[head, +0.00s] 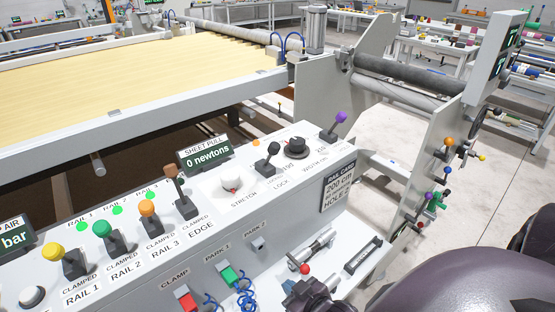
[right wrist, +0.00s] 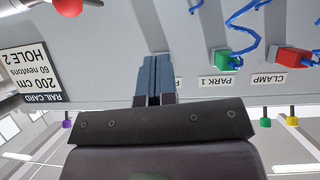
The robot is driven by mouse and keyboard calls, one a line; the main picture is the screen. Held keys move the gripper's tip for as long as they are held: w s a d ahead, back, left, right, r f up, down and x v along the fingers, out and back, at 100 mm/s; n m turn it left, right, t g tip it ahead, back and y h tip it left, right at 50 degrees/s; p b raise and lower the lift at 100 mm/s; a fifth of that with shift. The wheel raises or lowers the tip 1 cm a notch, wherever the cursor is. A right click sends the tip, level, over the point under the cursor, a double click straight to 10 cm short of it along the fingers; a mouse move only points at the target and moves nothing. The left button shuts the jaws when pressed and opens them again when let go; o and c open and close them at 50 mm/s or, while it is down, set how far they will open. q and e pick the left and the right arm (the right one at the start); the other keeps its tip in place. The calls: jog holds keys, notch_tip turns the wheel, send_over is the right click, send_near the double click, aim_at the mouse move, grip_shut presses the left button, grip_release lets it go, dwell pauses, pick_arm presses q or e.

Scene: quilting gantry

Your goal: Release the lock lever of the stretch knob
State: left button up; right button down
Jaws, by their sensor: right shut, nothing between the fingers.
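The stretch knob (head: 231,184) is a white round knob on the sloped console top. The lock lever (head: 267,160), black with a round black tip, stands just right of it above the LOCK label. The lever leans slightly to the right. My right gripper (head: 308,290) is low in front of the console, well below the lever and apart from it. In the right wrist view its blue-grey fingers (right wrist: 154,80) are closed together, empty, before the console's front face. The lever does not show in that view. My left gripper is not in view.
Rail levers with yellow, green, orange and brown tops (head: 148,213) line the console left of the knob. A black dial (head: 291,147) and a purple-tipped lever (head: 336,122) stand right. A red-tipped handle (head: 304,268) and blue coiled cords (head: 243,294) are near my right gripper.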

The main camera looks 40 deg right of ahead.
jog(key=w+d+r+n+t+h, duration=0.2)
jog(key=w+d+r+t+h, duration=0.15)
jog(key=w+r, duration=0.4)
pick_arm(q)
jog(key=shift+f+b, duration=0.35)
jog(key=shift+b, duration=0.1)
pick_arm(e)
jog(key=s+d+r+n+t+h, duration=0.1)
jog(key=d+r+n+t+h, duration=0.1)
jog(key=d+r+n+t, duration=0.2)
notch_tip(320, 180, up, 5)
jog(key=n+t, duration=0.2)
jog(key=n, duration=0.4)
jog(key=shift+s+d+f+n+h, duration=0.2)
jog(key=shift+n+h, duration=0.1)
jog(key=shift+h, duration=0.05)
jog(key=shift+t, duration=0.25)
